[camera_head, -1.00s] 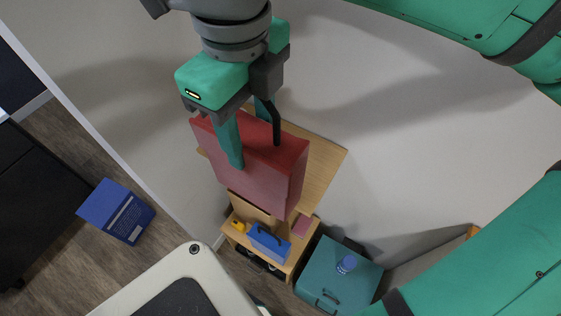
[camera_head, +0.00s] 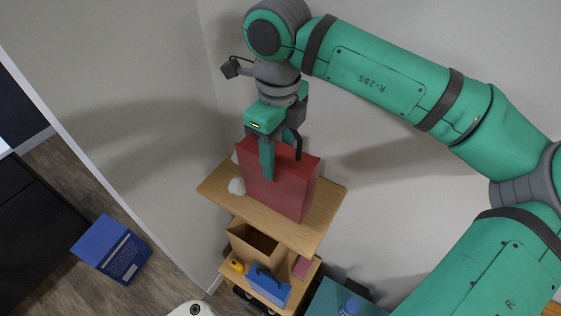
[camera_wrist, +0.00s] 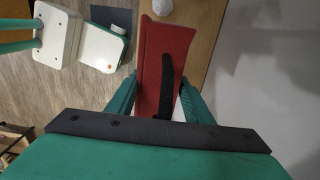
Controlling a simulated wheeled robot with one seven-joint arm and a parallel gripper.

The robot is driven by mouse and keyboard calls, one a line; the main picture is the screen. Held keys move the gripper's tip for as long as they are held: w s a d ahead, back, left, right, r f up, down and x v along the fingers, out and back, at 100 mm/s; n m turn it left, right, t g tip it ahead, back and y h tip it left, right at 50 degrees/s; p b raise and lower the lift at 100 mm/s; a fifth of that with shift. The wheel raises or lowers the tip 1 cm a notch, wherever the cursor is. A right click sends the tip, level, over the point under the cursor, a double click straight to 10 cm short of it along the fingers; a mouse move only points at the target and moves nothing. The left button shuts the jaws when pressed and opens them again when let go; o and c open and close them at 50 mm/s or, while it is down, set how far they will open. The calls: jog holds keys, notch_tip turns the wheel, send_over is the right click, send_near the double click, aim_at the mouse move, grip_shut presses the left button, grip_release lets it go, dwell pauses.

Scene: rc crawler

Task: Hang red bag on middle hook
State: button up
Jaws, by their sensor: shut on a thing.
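The red bag (camera_head: 282,188) is a boxy bag with a dark handle, held upright by my gripper (camera_head: 280,160) in the head view. The bag hangs in front of or over the wooden top shelf (camera_head: 325,215); I cannot tell whether it touches it. In the wrist view the red bag (camera_wrist: 165,50) and its black handle (camera_wrist: 167,80) lie between the two green fingers of my gripper (camera_wrist: 160,105), which is shut on the bag. No hook shows in either view, so the middle hook is not seen.
A white lump (camera_head: 237,186) sits on the top shelf, left of the bag. Below are an open cardboard box (camera_head: 252,243), a blue toolbox-like item (camera_head: 268,285) and a yellow object (camera_head: 237,267). A blue box (camera_head: 112,248) stands on the floor at left. A bare wall rises behind the shelf.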

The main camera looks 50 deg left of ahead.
jog(key=shift+w+a+f, duration=0.1)
jog(key=shift+a+f, duration=0.1)
jog(key=shift+f, duration=0.1)
jog(key=shift+w+f, duration=0.1)
jog(key=shift+f, duration=1.6)
jog(key=o, duration=1.6)
jog(key=shift+o, duration=0.2)
jog(key=r, duration=1.1)
jog(key=shift+w+d, duration=0.1)
jog(key=shift+d, duration=0.15)
